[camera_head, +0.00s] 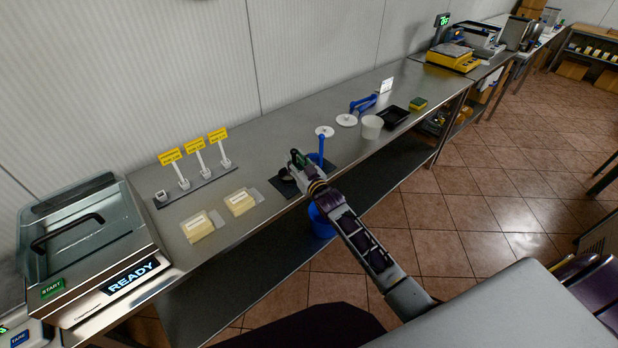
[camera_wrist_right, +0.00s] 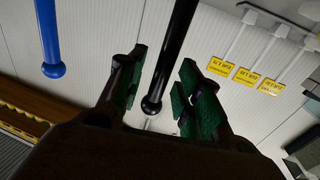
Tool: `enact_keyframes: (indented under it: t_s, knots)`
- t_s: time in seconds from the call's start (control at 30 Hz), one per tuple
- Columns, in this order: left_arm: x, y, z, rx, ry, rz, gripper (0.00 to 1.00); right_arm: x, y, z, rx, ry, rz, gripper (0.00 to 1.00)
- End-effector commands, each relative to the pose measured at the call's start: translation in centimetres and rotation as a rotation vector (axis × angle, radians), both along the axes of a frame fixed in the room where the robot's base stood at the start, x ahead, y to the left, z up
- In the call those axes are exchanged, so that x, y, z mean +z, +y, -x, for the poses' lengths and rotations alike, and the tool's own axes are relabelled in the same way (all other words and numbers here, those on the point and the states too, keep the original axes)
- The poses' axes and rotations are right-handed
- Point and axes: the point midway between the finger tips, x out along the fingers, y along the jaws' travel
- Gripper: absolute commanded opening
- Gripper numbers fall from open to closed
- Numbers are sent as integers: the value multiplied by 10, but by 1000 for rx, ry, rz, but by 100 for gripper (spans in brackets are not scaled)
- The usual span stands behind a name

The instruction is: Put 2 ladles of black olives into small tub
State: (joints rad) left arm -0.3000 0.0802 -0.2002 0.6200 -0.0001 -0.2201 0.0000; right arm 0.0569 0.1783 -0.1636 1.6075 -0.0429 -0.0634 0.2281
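My right gripper (camera_head: 296,163) is over the counter beside a dark round vessel (camera_head: 285,174), whose contents I cannot make out. In the right wrist view its green-padded fingers (camera_wrist_right: 163,95) are apart, with a black ball-ended handle (camera_wrist_right: 168,60) between them; a gap shows toward the right finger. A blue handle (camera_head: 321,150) stands upright just right of the gripper; it also shows in the right wrist view (camera_wrist_right: 48,40). A small white tub (camera_head: 371,127) stands upright farther right on the counter. Olives and ladle bowls are not discernible. My left gripper is not in view.
White round lids (camera_head: 346,120), a black tray (camera_head: 395,116) and a sponge (camera_head: 418,103) lie around the tub. Wrapped blocks (camera_head: 198,226), yellow-signed holders (camera_head: 195,147) and a sealing machine (camera_head: 90,240) occupy the left. A blue bucket (camera_head: 320,222) is below the counter.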

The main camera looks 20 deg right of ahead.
Motion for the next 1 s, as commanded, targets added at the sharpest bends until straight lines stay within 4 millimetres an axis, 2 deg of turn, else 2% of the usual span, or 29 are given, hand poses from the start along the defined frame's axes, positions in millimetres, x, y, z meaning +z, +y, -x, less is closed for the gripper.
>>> enact_keyframes:
  t_s: [1.0]
  knots:
    - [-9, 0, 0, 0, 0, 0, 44, -1, -13, 86, 1, 1, 1, 35]
